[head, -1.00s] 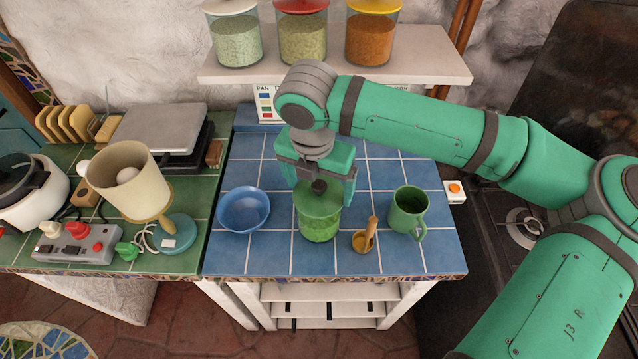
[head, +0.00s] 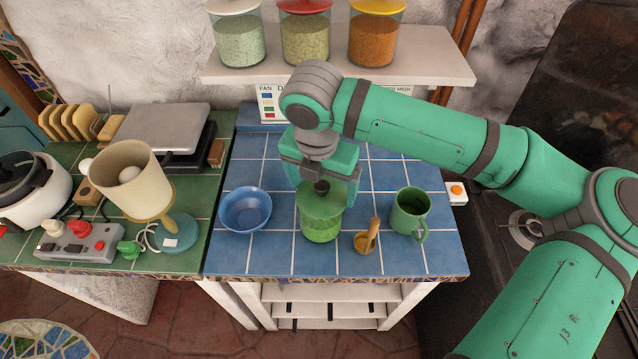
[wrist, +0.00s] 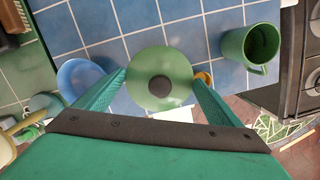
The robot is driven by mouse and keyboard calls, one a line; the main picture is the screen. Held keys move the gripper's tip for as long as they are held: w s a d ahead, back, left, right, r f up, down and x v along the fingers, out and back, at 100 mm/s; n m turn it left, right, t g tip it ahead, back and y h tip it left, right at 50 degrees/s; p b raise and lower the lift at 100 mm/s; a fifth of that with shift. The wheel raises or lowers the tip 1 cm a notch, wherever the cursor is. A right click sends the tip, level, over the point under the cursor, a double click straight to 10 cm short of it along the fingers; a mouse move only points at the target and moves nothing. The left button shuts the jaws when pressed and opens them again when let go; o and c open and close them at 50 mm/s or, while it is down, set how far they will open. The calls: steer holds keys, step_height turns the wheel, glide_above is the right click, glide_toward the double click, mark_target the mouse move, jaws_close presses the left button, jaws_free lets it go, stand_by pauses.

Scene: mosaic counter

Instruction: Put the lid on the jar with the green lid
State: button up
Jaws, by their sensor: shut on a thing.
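The green lid (head: 322,194) with its dark knob is in my gripper (head: 323,188). The green jar (head: 321,226), see-through with green contents, stands on the blue tiles directly under the lid. The lid appears to be at the jar's mouth; I cannot tell if it is fully seated. In the wrist view the lid (wrist: 158,95) is seen from above, with its knob in the middle, between the fingers of my gripper (wrist: 160,88). It hides the jar there.
A blue bowl (head: 246,209) is left of the jar. Behind, a shelf (head: 430,66) holds several filled jars. A lamp (head: 131,178) stands on the left counter.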

steer(key=shift+w+a+f, duration=0.15)
steer(key=shift+a+f, duration=0.2)
steer(key=shift+f, duration=0.05)
stand_by(0.8)
steer(key=shift+s+d, duration=0.2)
steer(key=shift+d, duration=0.1)
steer(key=o, duration=0.9)
steer(key=shift+a, duration=0.1)
steer(key=shift+r, duration=0.1)
